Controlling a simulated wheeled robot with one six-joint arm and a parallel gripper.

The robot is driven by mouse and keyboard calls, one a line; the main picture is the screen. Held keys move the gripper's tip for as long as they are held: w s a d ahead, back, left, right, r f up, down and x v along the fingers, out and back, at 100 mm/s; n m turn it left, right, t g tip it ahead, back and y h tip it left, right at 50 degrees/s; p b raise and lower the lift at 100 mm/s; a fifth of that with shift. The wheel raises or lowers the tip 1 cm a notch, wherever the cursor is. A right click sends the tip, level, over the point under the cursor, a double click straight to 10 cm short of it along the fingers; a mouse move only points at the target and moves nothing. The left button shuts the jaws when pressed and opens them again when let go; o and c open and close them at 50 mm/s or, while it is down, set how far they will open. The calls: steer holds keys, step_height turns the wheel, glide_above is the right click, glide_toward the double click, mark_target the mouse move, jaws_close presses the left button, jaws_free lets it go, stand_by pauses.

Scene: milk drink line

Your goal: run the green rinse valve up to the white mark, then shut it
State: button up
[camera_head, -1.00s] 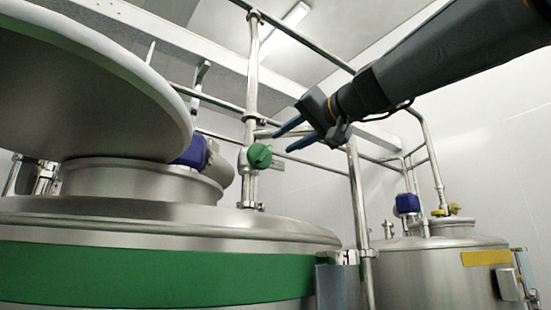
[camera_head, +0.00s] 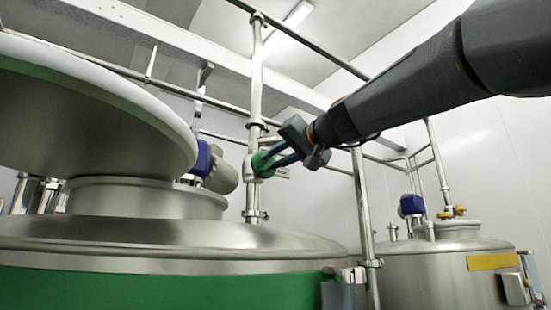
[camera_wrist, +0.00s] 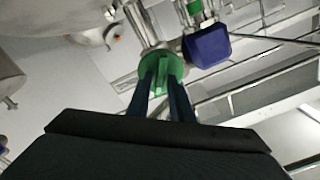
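The green valve (camera_head: 262,163) sits on an upright steel pipe behind the large tank, left of my gripper in the head view. It also shows in the wrist view (camera_wrist: 161,62), with its raised handle between my fingertips. My gripper (camera_head: 275,157) is at the valve, its two blue fingers reaching over the handle from the right. In the wrist view the fingers (camera_wrist: 161,84) stand on either side of the handle. I cannot tell whether they press on it. The fingers partly hide the valve face. I cannot make out the white mark for certain.
A large steel tank with a green band (camera_head: 130,290) fills the lower left, its raised lid (camera_head: 90,110) close by the valve. A blue valve housing (camera_wrist: 207,46) is right of the valve in the wrist view. A smaller tank (camera_head: 440,275) stands at right.

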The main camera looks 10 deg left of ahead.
jaws_close()
steer(key=m, duration=0.5)
steer(key=shift+w+d+f+m, duration=0.1)
steer(key=shift+m, duration=0.3)
steer(key=m, duration=0.5)
steer(key=shift+f+p, duration=0.1)
steer(key=shift+p, duration=0.3)
steer(key=shift+o, duration=1.8)
jaws_free()
